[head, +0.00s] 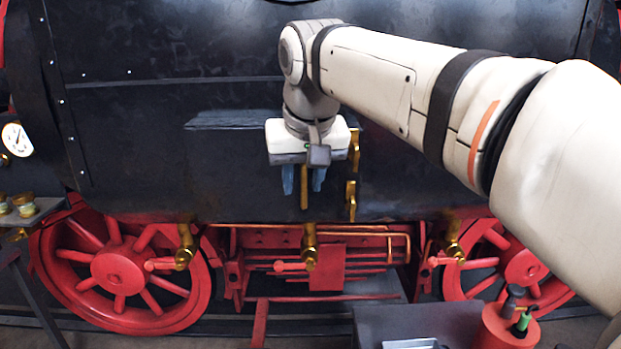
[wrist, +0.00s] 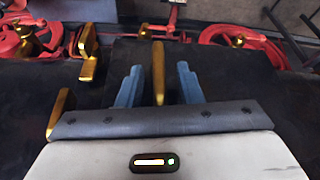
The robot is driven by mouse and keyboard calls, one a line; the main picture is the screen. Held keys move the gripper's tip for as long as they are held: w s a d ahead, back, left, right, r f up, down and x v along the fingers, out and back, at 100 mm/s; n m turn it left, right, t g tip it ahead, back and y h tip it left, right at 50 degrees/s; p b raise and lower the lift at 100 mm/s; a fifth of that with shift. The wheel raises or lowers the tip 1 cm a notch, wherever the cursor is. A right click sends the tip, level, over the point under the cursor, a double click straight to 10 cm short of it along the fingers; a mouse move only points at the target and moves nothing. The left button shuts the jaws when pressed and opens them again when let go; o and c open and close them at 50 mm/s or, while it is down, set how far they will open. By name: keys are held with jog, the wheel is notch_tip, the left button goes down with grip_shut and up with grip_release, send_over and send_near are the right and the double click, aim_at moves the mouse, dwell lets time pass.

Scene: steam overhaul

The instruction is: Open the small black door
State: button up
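The small black door (head: 232,165) is a dark panel in the side of the black engine, under a narrow ledge, and it looks closed. Two brass hinge-like pieces, an upper one (head: 354,150) and a lower one (head: 350,200), sit at its right. An upright brass bar handle (head: 304,190) stands on the door. My gripper (head: 303,182) is open in front of the door, its blue fingers on either side of the bar. The wrist view shows the handle (wrist: 158,75) between the fingers, with a gap on both sides. My gripper body hides part of the door.
Brass taps (head: 309,245) and red wheels (head: 118,270) lie below the door. A gauge (head: 17,139) and a stand with brass cups (head: 25,205) are at the left. A red tool can (head: 505,328) and a dark box top (head: 410,318) are in front, lower right.

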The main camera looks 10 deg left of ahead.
jog(key=shift+f, duration=0.2)
jog(key=shift+c, duration=0.2)
grip_shut()
